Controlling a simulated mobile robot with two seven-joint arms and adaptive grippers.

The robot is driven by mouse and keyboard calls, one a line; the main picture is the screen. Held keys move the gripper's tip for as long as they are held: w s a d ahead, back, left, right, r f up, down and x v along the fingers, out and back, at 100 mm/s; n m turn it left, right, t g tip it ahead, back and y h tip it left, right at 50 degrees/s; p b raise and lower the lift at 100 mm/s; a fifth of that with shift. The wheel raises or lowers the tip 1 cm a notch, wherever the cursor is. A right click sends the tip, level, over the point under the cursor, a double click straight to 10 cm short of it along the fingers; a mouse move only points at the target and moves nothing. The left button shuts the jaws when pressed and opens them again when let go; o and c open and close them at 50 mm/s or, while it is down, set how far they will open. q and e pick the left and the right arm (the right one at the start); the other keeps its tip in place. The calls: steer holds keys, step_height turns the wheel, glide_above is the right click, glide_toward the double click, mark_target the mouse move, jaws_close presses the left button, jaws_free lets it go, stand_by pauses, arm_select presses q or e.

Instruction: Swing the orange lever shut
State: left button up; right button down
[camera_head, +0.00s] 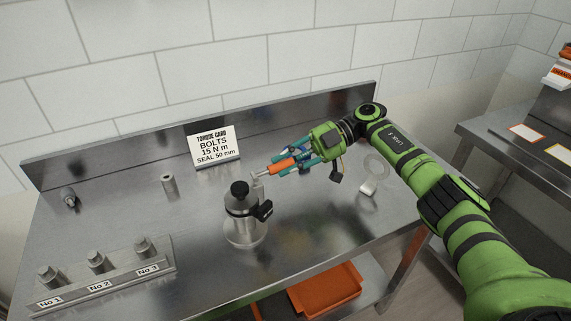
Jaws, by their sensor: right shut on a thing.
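The orange lever (282,165) shows as a short orange grip with a pale metal end pointing left. My right gripper (288,164), with teal fingers, is around the orange grip and shut on it. The lever's metal end comes close to a small metal post (258,187) behind the steel depositor body (240,203). I cannot tell how the two join. The depositor has a black knob on top and a black part on its right side, and stands upright on the bench. My left gripper is not in view.
The steel bench (192,233) has a low back wall. A torque card (214,146) stands at the back. A rack (105,276) with numbered metal pieces is front left. A metal cylinder (168,184), a ring (376,168) and a pale block (368,187) stand apart. An orange tray (327,288) is below.

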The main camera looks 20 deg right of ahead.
mark_target(287, 161)
steer(key=shift+s+f, duration=0.15)
steer(key=shift+f, duration=0.3)
steer(key=c, duration=1.1)
jaws_free()
steer(key=shift+r, duration=0.2)
steer(key=shift+r, duration=0.2)
step_height(287, 161, up, 10)
steer(key=shift+f, duration=0.15)
